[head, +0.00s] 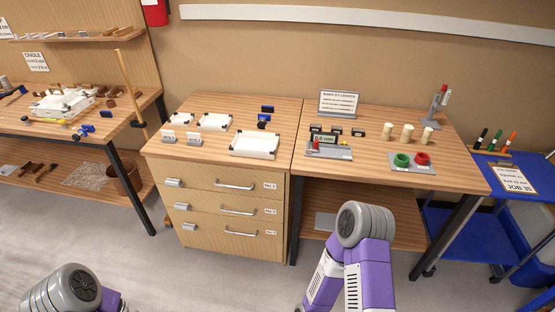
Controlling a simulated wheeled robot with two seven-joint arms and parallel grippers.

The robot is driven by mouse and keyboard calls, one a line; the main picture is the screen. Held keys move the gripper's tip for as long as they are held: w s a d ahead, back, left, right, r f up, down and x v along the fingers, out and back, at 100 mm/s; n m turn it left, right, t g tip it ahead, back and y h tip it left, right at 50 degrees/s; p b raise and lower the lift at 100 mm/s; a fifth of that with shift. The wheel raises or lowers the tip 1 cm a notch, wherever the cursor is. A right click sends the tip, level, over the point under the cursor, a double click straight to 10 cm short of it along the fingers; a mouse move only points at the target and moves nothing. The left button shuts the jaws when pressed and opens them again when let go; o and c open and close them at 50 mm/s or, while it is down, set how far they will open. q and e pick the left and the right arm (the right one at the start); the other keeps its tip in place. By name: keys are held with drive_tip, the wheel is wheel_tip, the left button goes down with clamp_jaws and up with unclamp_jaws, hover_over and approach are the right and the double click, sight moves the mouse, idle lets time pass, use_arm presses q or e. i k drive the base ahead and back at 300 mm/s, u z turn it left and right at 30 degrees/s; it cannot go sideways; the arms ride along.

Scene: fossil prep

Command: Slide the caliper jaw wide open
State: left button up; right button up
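A low grey device (335,153) with a small greenish readout panel (324,138) and a red part (316,145) sits on the right-hand wooden table; it looks like the caliper. Its jaw is too small to make out, so I cannot tell how far it is open. Two of my arms show only as grey joints and purple links, one at the bottom left and one at the bottom middle. Neither gripper is in view, and neither arm visibly touches the device.
A grey plate with green (402,160) and red (422,159) rings lies right of the device, with pale cylinders (407,132) behind. A framed sign (339,103) stands behind it. A drawer cabinet (230,205) adjoins at left, a blue cart (510,185) at right.

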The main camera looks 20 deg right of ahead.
sight(314, 148)
drive_tip(key=z, duration=1.2)
drive_tip(key=i, duration=0.9)
drive_tip(key=z, duration=0.15)
